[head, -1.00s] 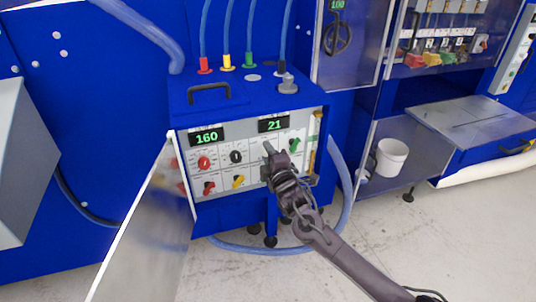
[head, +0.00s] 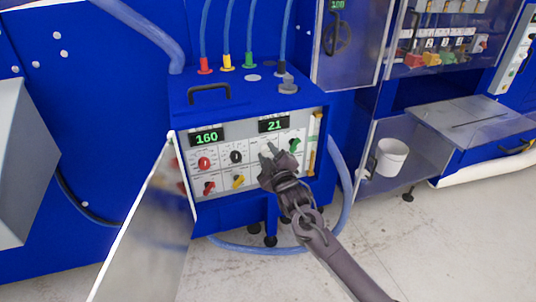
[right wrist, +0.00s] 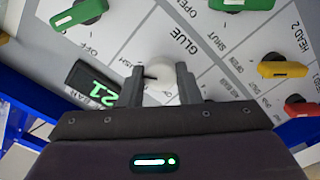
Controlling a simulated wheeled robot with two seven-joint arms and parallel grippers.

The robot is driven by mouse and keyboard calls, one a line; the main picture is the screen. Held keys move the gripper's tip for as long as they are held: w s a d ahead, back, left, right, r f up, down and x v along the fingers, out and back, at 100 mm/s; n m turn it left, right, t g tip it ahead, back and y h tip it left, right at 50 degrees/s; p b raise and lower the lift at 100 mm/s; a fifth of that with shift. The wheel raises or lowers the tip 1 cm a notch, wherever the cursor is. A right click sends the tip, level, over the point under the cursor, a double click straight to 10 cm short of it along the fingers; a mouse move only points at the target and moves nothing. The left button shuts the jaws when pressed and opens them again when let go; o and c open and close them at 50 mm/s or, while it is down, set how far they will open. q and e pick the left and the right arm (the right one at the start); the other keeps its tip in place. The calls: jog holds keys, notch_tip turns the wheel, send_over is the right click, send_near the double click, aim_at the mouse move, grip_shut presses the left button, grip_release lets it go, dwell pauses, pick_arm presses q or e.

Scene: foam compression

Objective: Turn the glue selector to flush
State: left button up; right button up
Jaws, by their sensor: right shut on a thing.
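The glue selector (right wrist: 160,72) is a round white knob on the grey control panel, under the word GLUE in the right wrist view. It has a dark pointer mark facing left, towards lettering ending in "SH" that a finger partly covers. My right gripper (right wrist: 160,88) has its two dark fingers on either side of the knob, shut on it. In the head view my right gripper (head: 268,158) is at the panel below the display reading 21, hiding most of the knob. My left gripper is not in view.
The blue cabinet's panel carries other knobs: red (head: 204,163), black (head: 236,157), yellow (head: 239,181) and green (head: 295,145). An open door (head: 140,235) hangs at the panel's left. A white bucket (head: 391,157) is at the right. Floor in front is clear.

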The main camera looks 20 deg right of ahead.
jog(key=shift+f, duration=0.15)
dwell(0.3)
jog(key=o, duration=1)
jog(key=shift+s, duration=0.15)
jog(key=s+b, duration=0.1)
jog(key=s, duration=0.6)
jog(key=shift+s+d, duration=0.15)
jog(key=shift+s, duration=0.15)
